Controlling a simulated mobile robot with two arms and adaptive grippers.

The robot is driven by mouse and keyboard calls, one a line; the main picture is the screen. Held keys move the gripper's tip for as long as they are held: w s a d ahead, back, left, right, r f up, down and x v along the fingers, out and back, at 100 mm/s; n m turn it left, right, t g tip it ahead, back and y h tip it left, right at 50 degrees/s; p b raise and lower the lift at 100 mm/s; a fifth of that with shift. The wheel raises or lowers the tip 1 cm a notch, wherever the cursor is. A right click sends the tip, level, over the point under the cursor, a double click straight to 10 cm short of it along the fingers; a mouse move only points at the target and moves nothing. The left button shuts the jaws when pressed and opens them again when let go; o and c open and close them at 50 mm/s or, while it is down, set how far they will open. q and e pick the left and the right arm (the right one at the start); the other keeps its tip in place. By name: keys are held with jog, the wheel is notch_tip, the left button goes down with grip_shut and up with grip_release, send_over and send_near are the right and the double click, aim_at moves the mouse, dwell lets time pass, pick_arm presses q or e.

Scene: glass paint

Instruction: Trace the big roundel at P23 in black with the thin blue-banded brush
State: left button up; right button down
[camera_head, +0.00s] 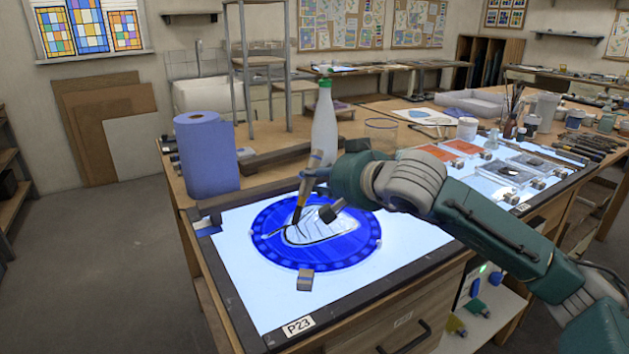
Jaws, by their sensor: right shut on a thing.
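The big roundel (273,248) lies on the lit panel (398,242) labelled P23 (299,326). It has a blue border with lighter spots and a pale, leaf-like centre with dark lines. A dark line also crosses its blue left part. My right gripper (318,188) is above the roundel's upper part and is shut on a brush (302,200). The brush tilts, with its dark bristles down at the upper left of the pale centre. I cannot tell whether the tip touches the glass. The band colour is unclear. My left gripper is not in view.
A blue paper roll (207,158), a white bottle with a green cap (324,125) and a clear glass (381,132) stand behind the panel. A small block (305,280) sits at the roundel's front edge. Jars, brushes and tools crowd the right side.

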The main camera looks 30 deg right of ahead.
jog(key=shift+s+d+f+b, duration=0.15)
jog(key=shift+d+b, duration=0.1)
jog(key=shift+d, duration=0.45)
jog(key=shift+s+d+r+b, duration=0.15)
jog(key=shift+d+b, duration=0.1)
jog(key=shift+d, duration=0.45)
jog(key=shift+f, duration=0.1)
jog(key=shift+d, duration=0.1)
jog(key=shift+s+d+b, duration=0.2)
jog(key=shift+d+b, duration=0.2)
jog(key=shift+d, duration=0.1)
jog(key=shift+s+d, duration=0.2)
jog(key=shift+d, duration=0.35)
jog(key=shift+s+d+b, duration=0.2)
jog(key=shift+d+b, duration=0.3)
jog(key=shift+b, duration=0.2)
jog(key=shift+s+d+b, duration=0.25)
jog(key=shift+d+b, duration=0.05)
jog(key=shift+d, duration=0.2)
jog(key=shift+s+d, duration=0.15)
jog(key=shift+d, duration=0.25)
jog(key=shift+f+b, duration=0.1)
jog(key=shift+b, duration=0.2)
